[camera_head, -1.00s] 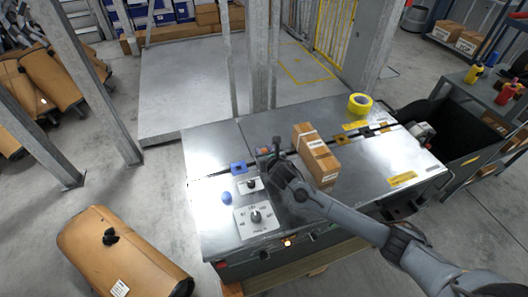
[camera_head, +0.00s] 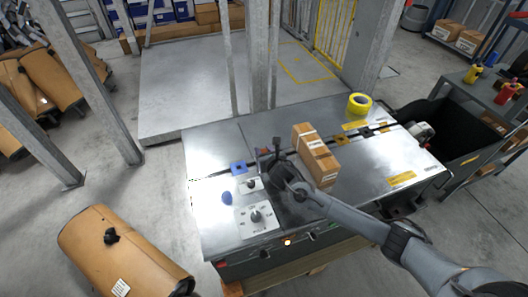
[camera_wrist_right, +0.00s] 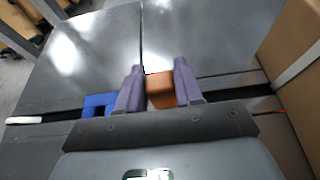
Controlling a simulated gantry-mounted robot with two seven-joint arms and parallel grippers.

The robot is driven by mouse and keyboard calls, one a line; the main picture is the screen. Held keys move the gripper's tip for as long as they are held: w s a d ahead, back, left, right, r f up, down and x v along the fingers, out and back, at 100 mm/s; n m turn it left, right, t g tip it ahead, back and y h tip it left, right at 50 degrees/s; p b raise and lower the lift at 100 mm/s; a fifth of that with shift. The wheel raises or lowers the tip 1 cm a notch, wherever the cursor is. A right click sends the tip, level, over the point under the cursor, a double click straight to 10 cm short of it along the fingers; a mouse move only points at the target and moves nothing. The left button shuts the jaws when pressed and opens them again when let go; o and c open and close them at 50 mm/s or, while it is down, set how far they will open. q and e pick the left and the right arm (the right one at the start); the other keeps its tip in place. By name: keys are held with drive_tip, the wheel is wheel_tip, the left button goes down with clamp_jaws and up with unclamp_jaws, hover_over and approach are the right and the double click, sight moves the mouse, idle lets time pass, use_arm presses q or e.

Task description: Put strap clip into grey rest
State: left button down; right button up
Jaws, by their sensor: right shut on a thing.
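My right gripper (camera_head: 270,152) is over the metal bench top, left of the cardboard box. In the right wrist view its two fingers (camera_wrist_right: 158,82) are shut on a small orange-brown block (camera_wrist_right: 160,91), which I take for the strap clip. A dark slot runs across the bench beneath the gripper. I cannot make out a grey rest for certain in either view. My left gripper is not in view.
A blue notched block (camera_head: 239,168) sits at the slot, left of the gripper. The cardboard box (camera_head: 316,155) stands close on the right. A dial panel (camera_head: 256,217) and a blue knob (camera_head: 227,198) are in front.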

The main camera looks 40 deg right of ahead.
drive_tip(key=shift+p, duration=0.35)
drive_tip(key=shift+f, duration=0.1)
idle(0.6)
drive_tip(key=shift+f, duration=0.3)
drive_tip(key=o, duration=1.1)
drive_tip(key=shift+c, duration=0.2)
drive_tip(key=p+v, duration=0.3)
drive_tip(key=v, duration=0.7)
drive_tip(key=shift+s+a+r, duration=0.15)
drive_tip(key=shift+s, duration=0.2)
